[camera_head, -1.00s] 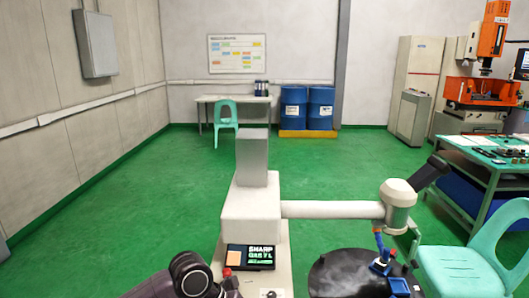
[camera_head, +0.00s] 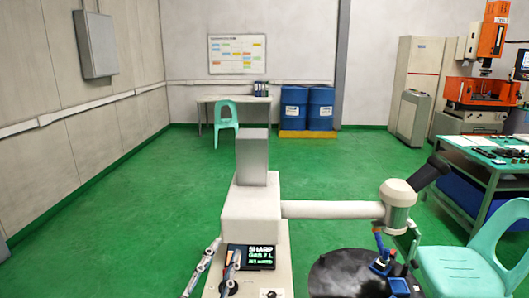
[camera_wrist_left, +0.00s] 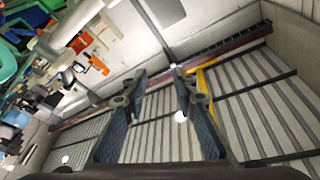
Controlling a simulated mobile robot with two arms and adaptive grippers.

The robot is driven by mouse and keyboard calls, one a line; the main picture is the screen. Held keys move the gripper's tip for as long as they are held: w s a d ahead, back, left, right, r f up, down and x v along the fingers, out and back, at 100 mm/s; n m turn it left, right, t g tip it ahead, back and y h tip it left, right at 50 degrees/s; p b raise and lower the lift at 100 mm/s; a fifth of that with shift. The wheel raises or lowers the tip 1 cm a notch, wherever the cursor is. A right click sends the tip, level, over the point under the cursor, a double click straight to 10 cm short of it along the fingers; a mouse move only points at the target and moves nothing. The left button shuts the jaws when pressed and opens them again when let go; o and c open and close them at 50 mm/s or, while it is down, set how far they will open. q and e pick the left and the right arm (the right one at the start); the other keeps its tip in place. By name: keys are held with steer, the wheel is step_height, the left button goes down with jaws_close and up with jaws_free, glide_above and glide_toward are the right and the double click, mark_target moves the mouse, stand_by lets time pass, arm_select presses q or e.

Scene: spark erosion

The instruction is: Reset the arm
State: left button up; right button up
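My left gripper (camera_head: 228,247) is at the bottom of the head view, fingers pointing up, in front of a white machine (camera_head: 252,212) and its small display (camera_head: 259,257). Its fingers are apart with nothing between them. In the left wrist view, the same gripper (camera_wrist_left: 158,73) shows two spread fingers pointing toward the ceiling and walls. The machine's horizontal white arm (camera_head: 330,209) reaches right to a round head (camera_head: 398,205). My right gripper is not in view.
A black round plate (camera_head: 340,275) with a blue tool (camera_head: 382,262) lies below the arm's head. A turquoise chair (camera_head: 465,270) and a work table (camera_head: 480,163) stand at the right. Blue drums (camera_head: 293,107) stand at the back. The green floor (camera_head: 130,205) at left is clear.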

arm_select(q)
steer(key=s+a+f+n+g+y, duration=0.2)
steer(key=s+a+f+g, duration=0.15)
steer(key=f, duration=0.35)
steer(key=s+a+f+n+g+y, duration=0.2)
steer(key=s+a+f, duration=0.15)
steer(key=f, duration=0.35)
steer(key=s+a+f+n+g+y, duration=0.2)
steer(key=s+a+f+n+g, duration=0.15)
steer(key=f, duration=0.35)
steer(key=s+a+f+g, duration=0.1)
steer(key=s+f+g, duration=0.35)
steer(key=s, duration=0.45)
steer(key=s+f+g, duration=0.3)
steer(key=s+f, duration=0.2)
steer(key=s, duration=0.3)
step_height(320, 180, down, 27)
steer(key=s+g+b, duration=0.1)
steer(key=s, duration=0.2)
steer(key=s+a+f+g+b, duration=0.1)
steer(key=s+a+f, duration=0.2)
steer(key=s+f, duration=1.4)
steer(key=shift+f+m+h, duration=0.3)
steer(key=shift+f+m, duration=0.05)
steer(key=shift+f, duration=0.2)
